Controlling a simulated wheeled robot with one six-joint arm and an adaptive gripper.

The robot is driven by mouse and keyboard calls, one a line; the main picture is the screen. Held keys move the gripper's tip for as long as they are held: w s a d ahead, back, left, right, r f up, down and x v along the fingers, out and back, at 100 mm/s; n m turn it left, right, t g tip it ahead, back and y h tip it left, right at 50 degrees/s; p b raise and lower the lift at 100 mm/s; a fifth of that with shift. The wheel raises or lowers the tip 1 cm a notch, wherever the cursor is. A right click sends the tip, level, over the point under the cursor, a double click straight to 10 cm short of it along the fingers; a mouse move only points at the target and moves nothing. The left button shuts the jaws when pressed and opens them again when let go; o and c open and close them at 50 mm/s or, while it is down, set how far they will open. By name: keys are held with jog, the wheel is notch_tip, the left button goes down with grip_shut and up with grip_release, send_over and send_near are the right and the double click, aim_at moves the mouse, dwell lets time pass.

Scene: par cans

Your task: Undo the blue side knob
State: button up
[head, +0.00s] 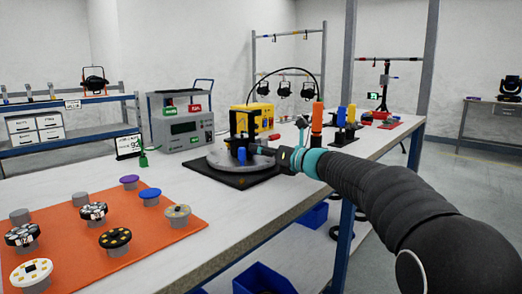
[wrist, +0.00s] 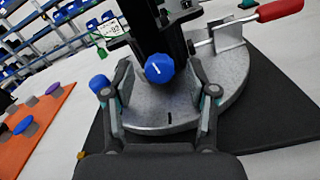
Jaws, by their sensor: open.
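A round metal plate (wrist: 170,117) on a dark mat carries a black upright fixture (wrist: 155,28). A blue knob with a white line (wrist: 159,68) faces me on the fixture in the wrist view. A second blue knob (wrist: 98,83) shows at the left, partly behind my left finger. In the head view one blue knob (head: 241,155) shows low on the fixture (head: 243,125). I cannot tell which wrist-view knob it is. My gripper (wrist: 162,88) is open and empty, its fingers either side of and below the marked knob, apart from it. The head view shows my gripper (head: 284,157) at the plate's right.
A red-handled clamp (wrist: 275,10) is at the plate's far right. An orange mat (head: 160,240) with several discs and knobs lies at the near left. A grey meter box (head: 185,125) and a yellow box (head: 262,115) stand behind. Orange, blue and yellow upright items stand to the right.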

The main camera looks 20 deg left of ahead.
jog(key=shift+w+a, duration=0.1)
jog(key=shift+a, duration=0.2)
grip_shut()
jog(key=shift+n+b, duration=0.3)
jog(key=n+b, duration=0.2)
jog(key=n, duration=0.1)
jog(key=shift+f, duration=0.15)
jog(key=n+b, duration=0.3)
jog(key=n, duration=0.2)
jog(key=shift+n, duration=0.4)
dwell(0.3)
